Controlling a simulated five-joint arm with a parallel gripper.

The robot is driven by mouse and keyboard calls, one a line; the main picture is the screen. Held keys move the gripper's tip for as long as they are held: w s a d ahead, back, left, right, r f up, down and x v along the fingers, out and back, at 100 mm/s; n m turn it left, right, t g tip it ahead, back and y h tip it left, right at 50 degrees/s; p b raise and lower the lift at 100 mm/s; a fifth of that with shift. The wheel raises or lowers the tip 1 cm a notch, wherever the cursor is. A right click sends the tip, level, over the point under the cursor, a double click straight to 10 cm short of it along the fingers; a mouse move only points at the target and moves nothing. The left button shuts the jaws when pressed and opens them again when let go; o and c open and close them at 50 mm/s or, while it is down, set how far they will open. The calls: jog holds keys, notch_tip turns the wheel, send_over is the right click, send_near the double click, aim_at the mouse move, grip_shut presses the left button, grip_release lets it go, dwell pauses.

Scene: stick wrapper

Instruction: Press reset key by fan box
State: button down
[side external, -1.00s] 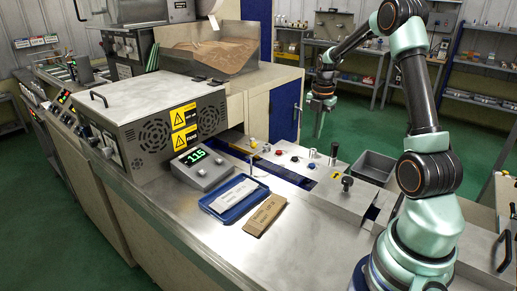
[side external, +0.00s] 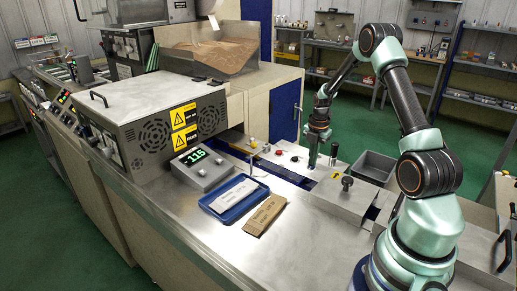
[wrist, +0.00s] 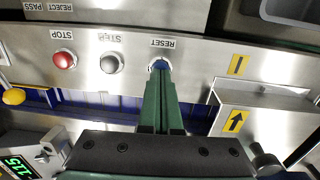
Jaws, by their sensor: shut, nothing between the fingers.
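The blue reset key (wrist: 159,64) sits on the steel panel under a RESET label in the wrist view. My gripper (wrist: 161,88) is shut and empty, its green fingertips reaching to the near edge of the key and covering its lower part. Whether they touch it I cannot tell. In the side external view my gripper (side external: 313,163) points down at the panel and hides the key. The fan box (side external: 165,120), with round grilles and yellow warning labels, stands to the left on the steel bench.
A blue tray (side external: 234,207) and a readout box (side external: 202,168) lie nearer the fan box.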

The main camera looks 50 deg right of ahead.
aim_at(311, 168)
jog(key=shift+f, duration=1.05)
jog(key=shift+s, duration=0.1)
notch_tip(311, 168, up, 15)
jog(key=shift+a, duration=0.35)
jog(key=shift+f, duration=0.1)
